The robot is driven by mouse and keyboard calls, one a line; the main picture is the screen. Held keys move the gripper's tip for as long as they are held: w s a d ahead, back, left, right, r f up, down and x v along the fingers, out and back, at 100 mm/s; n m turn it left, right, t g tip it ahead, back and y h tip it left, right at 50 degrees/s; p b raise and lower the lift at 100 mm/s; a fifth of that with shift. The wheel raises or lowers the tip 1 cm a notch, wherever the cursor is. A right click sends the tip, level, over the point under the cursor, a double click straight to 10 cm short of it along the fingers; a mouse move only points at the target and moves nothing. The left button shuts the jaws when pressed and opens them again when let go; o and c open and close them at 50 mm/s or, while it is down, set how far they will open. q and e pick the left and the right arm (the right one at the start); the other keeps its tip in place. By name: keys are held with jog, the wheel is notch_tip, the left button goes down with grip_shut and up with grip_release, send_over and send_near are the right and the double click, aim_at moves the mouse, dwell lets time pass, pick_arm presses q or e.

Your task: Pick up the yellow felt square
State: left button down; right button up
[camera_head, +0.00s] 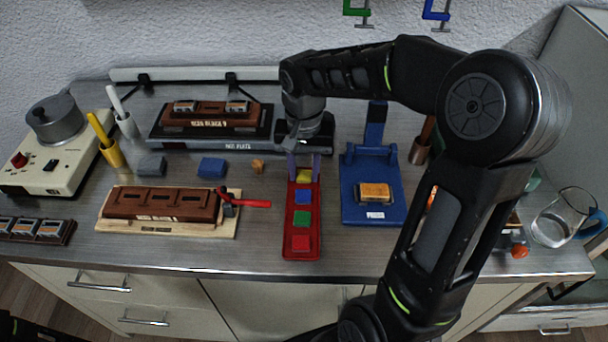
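The yellow felt square (304,176) is at the far end of a narrow red tray (302,256). It lies in a row with a blue square (304,197), a green square (301,218) and a red square (300,242). My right gripper (304,172) points down at the tray's far end. Its two pale purple fingers are apart, one on each side of the yellow square, and no clear contact shows. The gripper body hides the space behind it.
A blue stand (356,211) with a yellow-orange block is just right of the tray. A red-handled tool (247,203) lies to the left, by a brown block (160,205) on a wooden board. A glass jug (558,222) stands at the right.

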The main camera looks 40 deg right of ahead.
aim_at(304, 175)
grip_shut()
jog(key=shift+r, duration=0.1)
pick_arm(q)
jog(key=shift+f, duration=0.15)
pick_arm(e)
notch_tip(304, 175, up, 10)
dwell(0.6)
dwell(0.4)
